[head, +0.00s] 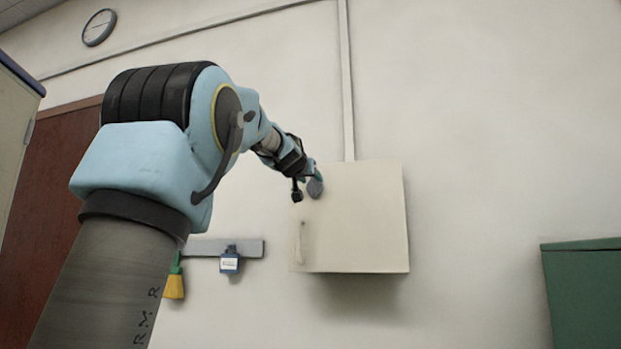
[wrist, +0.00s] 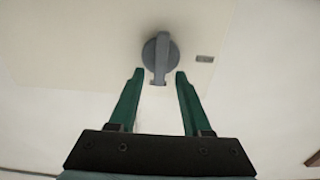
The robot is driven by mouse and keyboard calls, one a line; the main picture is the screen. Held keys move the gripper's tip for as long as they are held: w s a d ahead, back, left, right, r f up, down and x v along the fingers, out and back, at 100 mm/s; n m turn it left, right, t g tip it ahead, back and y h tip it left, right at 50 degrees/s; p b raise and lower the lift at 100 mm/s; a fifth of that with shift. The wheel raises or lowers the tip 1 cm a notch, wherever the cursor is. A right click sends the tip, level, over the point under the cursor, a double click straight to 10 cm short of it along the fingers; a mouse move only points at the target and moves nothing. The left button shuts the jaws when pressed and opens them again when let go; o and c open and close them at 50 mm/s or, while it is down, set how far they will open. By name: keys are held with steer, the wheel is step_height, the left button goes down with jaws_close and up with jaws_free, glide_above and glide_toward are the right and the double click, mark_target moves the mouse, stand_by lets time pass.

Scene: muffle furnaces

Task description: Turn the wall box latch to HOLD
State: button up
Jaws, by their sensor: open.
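The wall box (head: 360,225) is a cream cabinet on the wall in the head view, its door shut. Its latch (head: 315,188) is a grey round knob near the upper left of the door. In the wrist view the latch (wrist: 160,56) shows a raised bar standing upright across its disc. My gripper (wrist: 154,75) is open, its two green fingers just below the latch, one to each side of the bar's lower end. I cannot tell whether they touch it. A small grey label (wrist: 205,58) sits right of the latch, its text too small to read.
A pale handle (head: 302,242) is on the box door's lower left. A conduit (head: 347,90) runs up from the box. A rail with a padlock-like blue item (head: 230,262) and a yellow brush (head: 174,284) hang at left. A green cabinet (head: 585,295) stands at right.

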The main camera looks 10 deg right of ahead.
steer(key=shift+w+d, duration=0.2)
steer(key=shift+w, duration=0.1)
steer(key=shift+c, duration=0.4)
jaws_close()
